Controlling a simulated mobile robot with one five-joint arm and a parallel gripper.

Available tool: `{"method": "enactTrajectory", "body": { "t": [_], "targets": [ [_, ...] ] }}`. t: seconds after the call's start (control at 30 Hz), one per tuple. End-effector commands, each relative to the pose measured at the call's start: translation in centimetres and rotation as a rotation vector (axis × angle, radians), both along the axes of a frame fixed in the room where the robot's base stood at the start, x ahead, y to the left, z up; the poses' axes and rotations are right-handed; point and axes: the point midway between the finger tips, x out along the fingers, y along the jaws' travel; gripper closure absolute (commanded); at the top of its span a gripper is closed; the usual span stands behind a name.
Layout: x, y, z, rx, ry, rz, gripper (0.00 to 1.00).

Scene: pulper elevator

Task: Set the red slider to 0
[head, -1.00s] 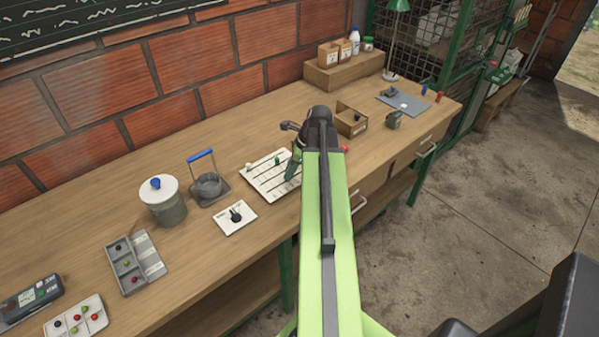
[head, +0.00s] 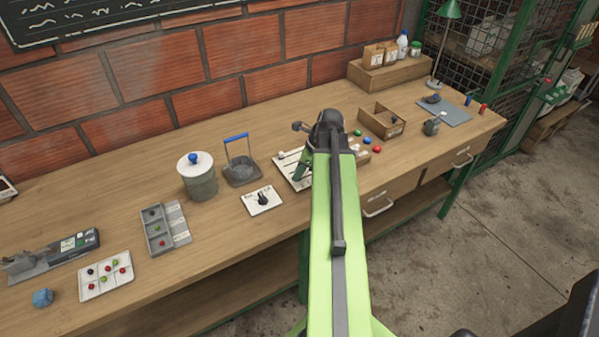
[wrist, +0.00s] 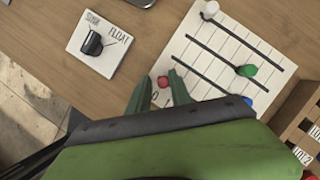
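The slider board (wrist: 205,60) is a white plate with dark slots. It carries a white knob (wrist: 209,9), a green knob (wrist: 246,71), a blue knob (wrist: 248,101) and the red slider knob (wrist: 163,82). The red knob is at the left end of the row nearest my gripper; a partly hidden "0" mark is close to it. My gripper (wrist: 160,88) is open, its green fingers on either side of the red knob in the picture. I cannot tell whether they touch it. In the head view my arm hides much of the board (head: 285,171).
A SINK/FLOAT switch plate (wrist: 97,42) lies left of the board. A wooden box (head: 382,120) and small coloured pieces (head: 377,149) are to the right. The wooden bench (head: 120,213) has clear patches between.

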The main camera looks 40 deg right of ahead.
Motion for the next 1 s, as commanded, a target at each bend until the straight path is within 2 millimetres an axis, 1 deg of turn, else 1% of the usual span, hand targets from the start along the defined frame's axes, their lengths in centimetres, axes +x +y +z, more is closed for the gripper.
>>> {"method": "enactTrajectory", "body": {
  "t": [0.03, 0.1, 0.37, 0.47, 0.57, 0.7, 1.0],
  "targets": [
    [0.0, 0.0, 0.0, -0.001, 0.000, 0.000, 0.68],
    [0.0, -0.1, 0.0, -0.001, -0.001, -0.002, 0.62],
    [-0.1, -0.3, 0.1, -0.003, -0.001, -0.003, 0.62],
    [-0.3, -0.4, 0.9, -0.003, -0.001, -0.005, 0.62],
    [-0.8, -0.7, 2.8, -0.003, -0.001, -0.005, 0.62],
    [-1.8, -1.3, 6.2, -0.002, 0.000, -0.005, 0.62],
    [-4.2, -2.8, 12.8, -0.003, -0.002, -0.006, 0.62]
  ]
}}
